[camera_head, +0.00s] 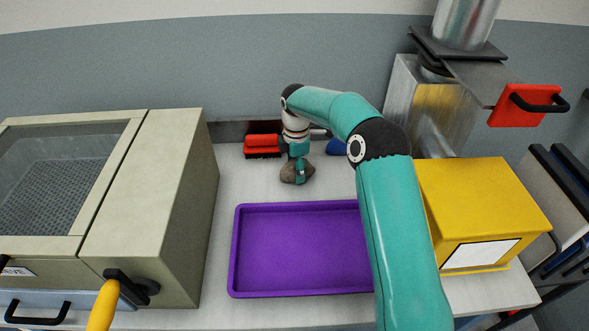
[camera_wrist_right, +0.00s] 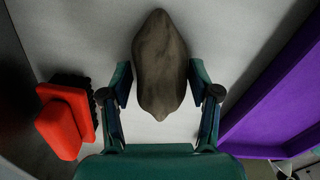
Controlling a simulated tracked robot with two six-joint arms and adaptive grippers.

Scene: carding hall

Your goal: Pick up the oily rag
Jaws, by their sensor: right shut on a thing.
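The oily rag (camera_head: 290,174) is a grey-brown crumpled lump on the pale bench, behind the purple tray. In the right wrist view the rag (camera_wrist_right: 161,62) is a long dark shape between the two fingers. My right gripper (camera_head: 300,177) points down onto the rag and is shut on it; it also shows in the right wrist view (camera_wrist_right: 162,88). I cannot tell any gap between the rag and the bench. My left gripper is not in view.
A purple tray (camera_head: 240,285) lies in front. A red brush (camera_head: 262,144) and a blue thing (camera_head: 337,146) are behind. A grey-beige machine (camera_head: 165,190) with a yellow handle (camera_head: 104,303) stands left; a yellow box (camera_head: 480,200) stands right. Bare bench shows left of the rag.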

